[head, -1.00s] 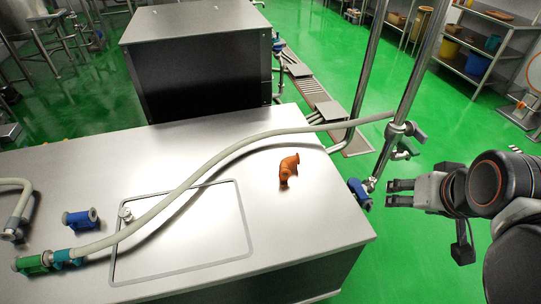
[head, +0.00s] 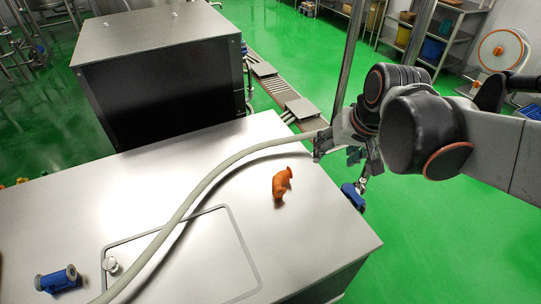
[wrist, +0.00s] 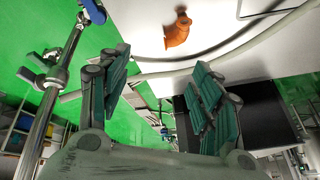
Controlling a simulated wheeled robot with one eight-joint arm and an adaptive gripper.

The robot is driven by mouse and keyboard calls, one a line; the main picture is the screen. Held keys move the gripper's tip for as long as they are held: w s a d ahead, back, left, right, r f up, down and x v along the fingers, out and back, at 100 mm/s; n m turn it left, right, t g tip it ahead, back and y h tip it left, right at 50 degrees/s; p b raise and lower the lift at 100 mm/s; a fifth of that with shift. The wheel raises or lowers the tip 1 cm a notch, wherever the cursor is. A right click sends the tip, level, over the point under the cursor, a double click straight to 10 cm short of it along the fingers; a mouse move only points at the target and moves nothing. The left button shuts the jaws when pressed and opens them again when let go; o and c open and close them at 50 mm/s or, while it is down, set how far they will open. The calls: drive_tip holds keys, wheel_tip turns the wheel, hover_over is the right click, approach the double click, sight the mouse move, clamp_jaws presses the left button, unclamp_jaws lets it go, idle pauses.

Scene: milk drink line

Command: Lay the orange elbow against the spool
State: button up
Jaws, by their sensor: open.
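The orange elbow (head: 282,184) lies on the steel table top, right of the hatch outline; it also shows at the top of the wrist view (wrist: 177,32). A blue spool (head: 58,279) with grey flanged ends lies on the table at the lower left of the head view, well apart from the elbow. It is not recognisable in the wrist view. My gripper (wrist: 160,82) is open and empty, its two green-padded fingers spread apart. In the head view it is above the table's far right edge, beyond the elbow and near the hose, partly hidden by my wrist.
A beige hose (head: 190,200) curves across the table between spool and elbow. A hatch outline with a small knob (head: 110,264) lies left of the elbow. An upright steel pipe and a blue fitting (head: 354,196) stand at the right edge. A dark cabinet (head: 165,90) stands behind.

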drive_tip(key=w+a+f+g+y+p, duration=0.1)
drive_tip(key=w+a+f, duration=0.15)
drive_tip(key=w, duration=0.25)
drive_tip(key=w+a+f+g, duration=0.1)
drive_tip(key=w+f, duration=0.3)
drive_tip(key=w, duration=0.2)
drive_tip(key=m+g+y+p, duration=0.1)
drive_tip(key=g+y, duration=0.1)
approach(280, 180)
drive_tip(key=b+x, duration=0.2)
drive_tip(key=x, duration=0.3)
drive_tip(key=shift+s+a+r+b, duration=0.1)
drive_tip(key=shift+a+b, duration=0.05)
drive_tip(key=shift+b, duration=0.15)
drive_tip(key=b+x, duration=0.2)
drive_tip(key=x, duration=0.3)
drive_tip(key=shift+b, duration=0.4)
clamp_jaws()
